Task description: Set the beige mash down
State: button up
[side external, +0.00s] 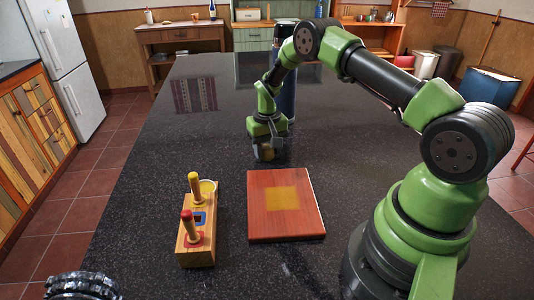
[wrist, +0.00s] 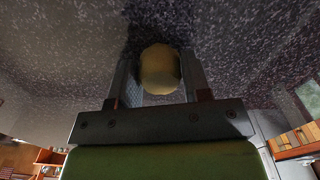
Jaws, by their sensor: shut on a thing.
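The beige mash (wrist: 160,70) is a rounded, dull yellow-beige lump between the two fingers of my gripper (wrist: 159,82) in the wrist view. The fingers are shut on it, one on each side. In the side view the beige mash (side external: 267,153) shows small under my gripper (side external: 270,146), low over the dark speckled table (side external: 160,120), behind the red board. I cannot tell whether it touches the table.
A red board (side external: 310,205) with a yellow square lies in front of my gripper. A wooden block (side external: 196,252) with red and yellow pegs stands left of it. A dark cylinder (side external: 288,100) stands close behind my gripper. A striped cloth (side external: 194,94) lies back left. The table's left middle is clear.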

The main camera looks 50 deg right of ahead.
jog(key=shift+r, duration=0.15)
jog(key=r, duration=0.9)
jog(key=shift+s+a+r, duration=0.1)
jog(key=shift+a+r, duration=0.1)
jog(key=shift+r, duration=0.05)
jog(key=s+a+r, duration=0.2)
jog(key=s+a, duration=0.2)
jog(key=a, duration=0.2)
jog(key=m, duration=0.1)
send_over(281, 198)
jog(key=shift+m, duration=0.3)
notch_tip(281, 198, down, 4)
jog(key=shift+s+f, duration=0.15)
jog(key=shift+f, duration=2.7)
jog(key=shift+f, duration=0.1)
jog(key=o, duration=0.7)
jog(key=shift+o, duration=0.2)
